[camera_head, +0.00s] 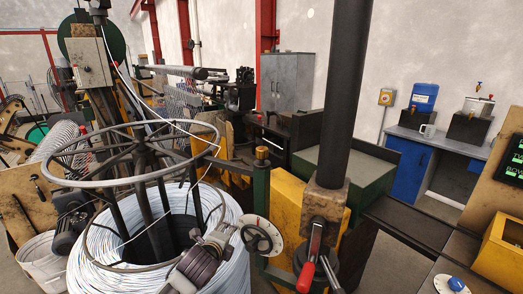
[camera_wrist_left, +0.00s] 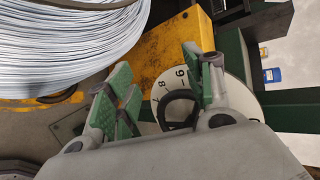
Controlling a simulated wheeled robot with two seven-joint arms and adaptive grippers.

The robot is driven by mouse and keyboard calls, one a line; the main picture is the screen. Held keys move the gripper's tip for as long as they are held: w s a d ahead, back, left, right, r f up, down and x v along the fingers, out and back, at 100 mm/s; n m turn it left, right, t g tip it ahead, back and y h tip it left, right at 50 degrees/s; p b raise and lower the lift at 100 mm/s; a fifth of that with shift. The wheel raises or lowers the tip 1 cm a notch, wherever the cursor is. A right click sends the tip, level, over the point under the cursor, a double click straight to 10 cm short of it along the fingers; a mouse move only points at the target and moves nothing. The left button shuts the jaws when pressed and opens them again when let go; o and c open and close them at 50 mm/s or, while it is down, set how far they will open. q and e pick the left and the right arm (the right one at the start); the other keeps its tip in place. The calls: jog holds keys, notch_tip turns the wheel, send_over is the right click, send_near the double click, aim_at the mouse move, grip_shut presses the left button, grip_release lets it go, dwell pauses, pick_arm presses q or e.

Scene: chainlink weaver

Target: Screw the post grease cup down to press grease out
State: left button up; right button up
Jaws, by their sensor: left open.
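A small brass-coloured cup (camera_head: 262,153), which looks like the post grease cup, sits on top of the green post (camera_head: 261,190) in the head view. I cannot make it out in the left wrist view. My left gripper (camera_head: 228,231) is below and left of it, apart from it, over the right side of the wire coil. In the left wrist view the left gripper (camera_wrist_left: 160,76) is open and empty, with green pads on its fingers. Beyond the fingers is a white numbered dial (camera_wrist_left: 160,92) with a black handwheel (camera_wrist_left: 180,110). My right gripper is in neither view.
The dial (camera_head: 276,222) and handwheel stand beside the gripper in the head view. The white wire coil (camera_head: 95,245) lies under a spoked metal ring (camera_head: 73,182). A thick black column (camera_head: 347,80) and a red-handled lever (camera_head: 306,276) stand to the right.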

pick_arm(q)
jog(key=s+d+r+m+t+h, duration=0.1)
jog(key=r+m, duration=0.4)
jog(key=r, duration=0.5)
jog(key=s+d+r+m+t+h+p, duration=0.1)
jog(key=s+d+r+m, duration=0.3)
jog(key=r, duration=0.5)
jog(key=s+d+r+m+t+h, duration=0.2)
jog(key=s+r+m+t, duration=0.1)
jog(key=r+m, duration=0.5)
notch_tip(320, 180, up, 3)
jog(key=shift+s+d+f, duration=0.15)
jog(key=shift+s+d, duration=0.1)
jog(key=shift+s, duration=0.4)
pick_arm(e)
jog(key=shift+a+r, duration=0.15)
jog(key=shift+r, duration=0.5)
pick_arm(q)
jog(key=shift+w, duration=0.1)
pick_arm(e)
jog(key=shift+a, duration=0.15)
